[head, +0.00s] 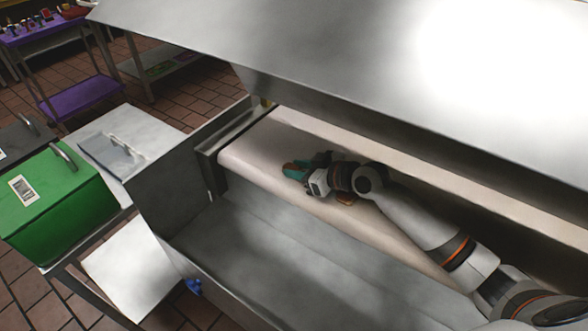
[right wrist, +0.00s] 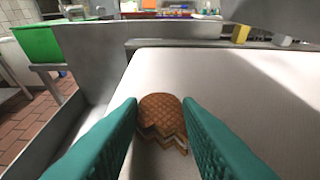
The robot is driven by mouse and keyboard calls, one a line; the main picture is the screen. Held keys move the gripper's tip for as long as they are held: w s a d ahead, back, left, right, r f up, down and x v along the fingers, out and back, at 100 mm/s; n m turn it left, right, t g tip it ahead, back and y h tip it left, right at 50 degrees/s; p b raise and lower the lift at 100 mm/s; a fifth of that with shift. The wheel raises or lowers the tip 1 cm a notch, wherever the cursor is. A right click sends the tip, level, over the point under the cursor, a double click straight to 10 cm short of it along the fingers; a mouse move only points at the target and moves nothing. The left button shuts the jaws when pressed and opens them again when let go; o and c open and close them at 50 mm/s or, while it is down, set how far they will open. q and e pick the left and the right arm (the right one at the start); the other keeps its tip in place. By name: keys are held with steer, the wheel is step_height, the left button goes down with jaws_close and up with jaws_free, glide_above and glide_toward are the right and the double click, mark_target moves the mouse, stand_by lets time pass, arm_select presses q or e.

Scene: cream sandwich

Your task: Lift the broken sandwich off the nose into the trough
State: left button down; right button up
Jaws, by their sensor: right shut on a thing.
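The broken sandwich (right wrist: 162,108) is a round brown waffle-patterned biscuit with a jagged near edge and a pale layer showing there. It lies between the teal fingertips of my right gripper (right wrist: 160,120), which is shut on it, at the pale belt. The steel trough (head: 265,245) runs along below the nose and looks empty. My left gripper is not in view.
A steel hood (head: 330,60) hangs over the belt. A steel end wall (head: 180,160) closes the trough's left end. Beyond it a green box (head: 60,205) and a pale-topped table (head: 150,135) stand at the left. The visible trough floor is clear.

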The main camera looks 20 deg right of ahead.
step_height(320, 180, up, 10)
stand_by(0.5)
